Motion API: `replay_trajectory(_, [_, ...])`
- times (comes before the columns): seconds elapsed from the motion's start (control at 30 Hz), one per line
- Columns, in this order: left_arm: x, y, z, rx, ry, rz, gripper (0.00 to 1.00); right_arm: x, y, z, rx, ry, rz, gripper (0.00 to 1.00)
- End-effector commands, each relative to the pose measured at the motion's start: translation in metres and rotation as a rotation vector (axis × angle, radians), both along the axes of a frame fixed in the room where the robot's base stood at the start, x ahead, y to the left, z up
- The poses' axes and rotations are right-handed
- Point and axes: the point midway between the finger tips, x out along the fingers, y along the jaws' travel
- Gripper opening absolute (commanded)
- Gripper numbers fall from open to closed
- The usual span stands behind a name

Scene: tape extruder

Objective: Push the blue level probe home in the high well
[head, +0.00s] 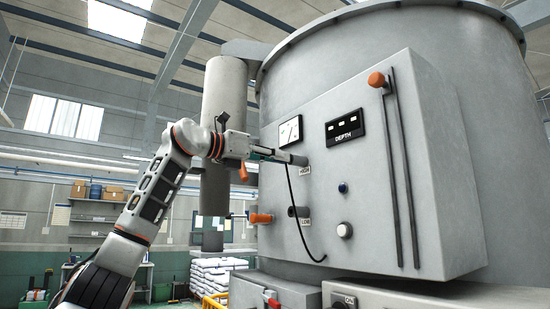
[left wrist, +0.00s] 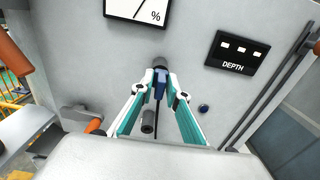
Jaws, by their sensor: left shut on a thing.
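The blue level probe (left wrist: 160,88) is between the fingertips of my left gripper (left wrist: 162,82), which is shut on it. Its front end meets the grey high well (left wrist: 159,63) on the panel; how deep it sits I cannot tell. In the head view my left gripper (head: 275,155) reaches from the left to the high well (head: 296,159), beside the HIGH label. The fingers mostly hide the probe there. A black cable (head: 296,210) hangs from the probe in a curve down the panel. My right gripper is in neither view.
The low well (head: 298,211) sticks out below. A DEPTH display (head: 345,129), a dial (head: 290,132), a blue button (head: 343,187) and a white button (head: 344,230) are on the panel. Long vertical rods (head: 402,170) stand at the right.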

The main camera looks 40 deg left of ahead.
Motion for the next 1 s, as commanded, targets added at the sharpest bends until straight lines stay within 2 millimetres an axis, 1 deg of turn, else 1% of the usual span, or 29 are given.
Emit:
replay_trajectory(0.43, [0.01, -0.003, 0.0, 0.001, 0.0, 0.0, 0.0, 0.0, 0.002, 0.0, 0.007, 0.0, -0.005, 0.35])
replay_trajectory(0.47, [0.009, -0.003, 0.0, 0.001, -0.001, 0.0, 0.22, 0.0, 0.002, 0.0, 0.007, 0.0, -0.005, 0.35])
replay_trajectory(0.5, [0.009, -0.003, 0.0, 0.001, 0.0, 0.0, 0.33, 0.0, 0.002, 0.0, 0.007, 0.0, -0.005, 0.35])
replay_trajectory(0.53, [0.009, -0.003, 0.0, 0.001, 0.0, 0.0, 0.34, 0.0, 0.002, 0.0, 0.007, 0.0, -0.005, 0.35])
replay_trajectory(0.87, [0.008, -0.002, 0.0, 0.0, 0.0, 0.001, 0.34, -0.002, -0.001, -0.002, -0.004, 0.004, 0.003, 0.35])
replay_trajectory(1.0, [-0.002, 0.001, 0.001, 0.0, -0.002, 0.001, 0.34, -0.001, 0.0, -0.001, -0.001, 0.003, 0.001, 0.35])
